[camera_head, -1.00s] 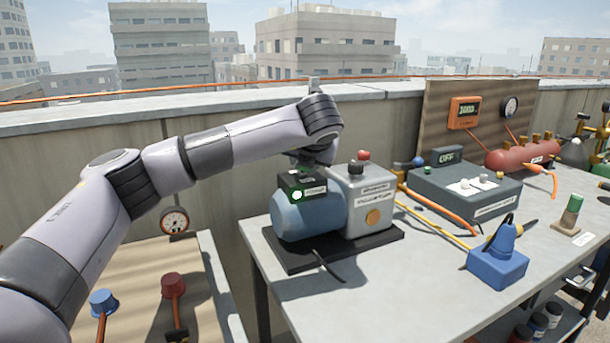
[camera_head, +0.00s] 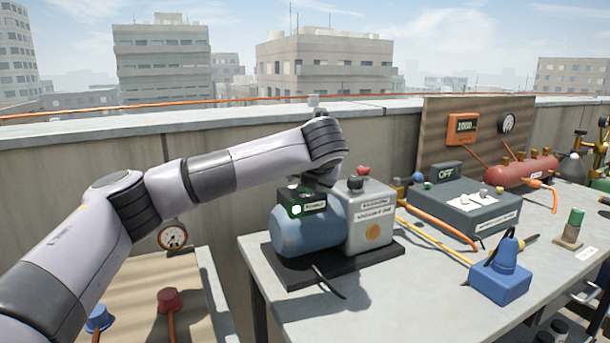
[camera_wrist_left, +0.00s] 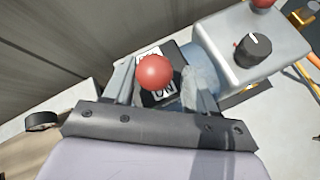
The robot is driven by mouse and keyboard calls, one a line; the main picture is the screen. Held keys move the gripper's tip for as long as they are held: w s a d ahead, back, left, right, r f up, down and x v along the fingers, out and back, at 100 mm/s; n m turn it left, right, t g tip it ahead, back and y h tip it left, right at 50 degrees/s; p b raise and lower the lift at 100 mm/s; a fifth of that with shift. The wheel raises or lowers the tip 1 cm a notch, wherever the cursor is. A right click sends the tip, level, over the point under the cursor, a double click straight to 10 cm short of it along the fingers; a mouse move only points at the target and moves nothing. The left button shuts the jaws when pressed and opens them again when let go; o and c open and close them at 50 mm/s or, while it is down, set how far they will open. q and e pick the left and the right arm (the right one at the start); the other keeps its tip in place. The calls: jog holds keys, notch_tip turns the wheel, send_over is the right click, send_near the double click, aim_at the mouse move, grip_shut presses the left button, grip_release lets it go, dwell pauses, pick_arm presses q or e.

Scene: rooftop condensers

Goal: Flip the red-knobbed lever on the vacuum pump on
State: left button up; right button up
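The vacuum pump (camera_head: 309,228) stands on a black base on the grey table, with a blue motor and a grey housing. A black switch box (camera_head: 301,202) with a lit green lamp sits on the motor. In the left wrist view the lever's red knob (camera_wrist_left: 154,72) is between the two fingers of my left gripper (camera_wrist_left: 160,88), with gaps on both sides. An ON label (camera_wrist_left: 163,91) shows below the knob; another label is partly covered. The gripper is open over the switch box; in the head view my arm hides the lever. My right gripper is not in view.
The pump housing carries a black dial (camera_wrist_left: 253,48) and a red cap (camera_head: 363,171). To the right are a grey box (camera_head: 467,205) with an OFF display, a blue tool (camera_head: 501,270) and a red manifold (camera_head: 521,170). An orange gauge (camera_head: 463,129) hangs behind.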

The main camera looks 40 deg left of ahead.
pick_arm(q)
jog(key=shift+a+r, duration=0.1)
jog(key=shift+r, duration=0.15)
jog(key=v, duration=0.7)
dwell(0.5)
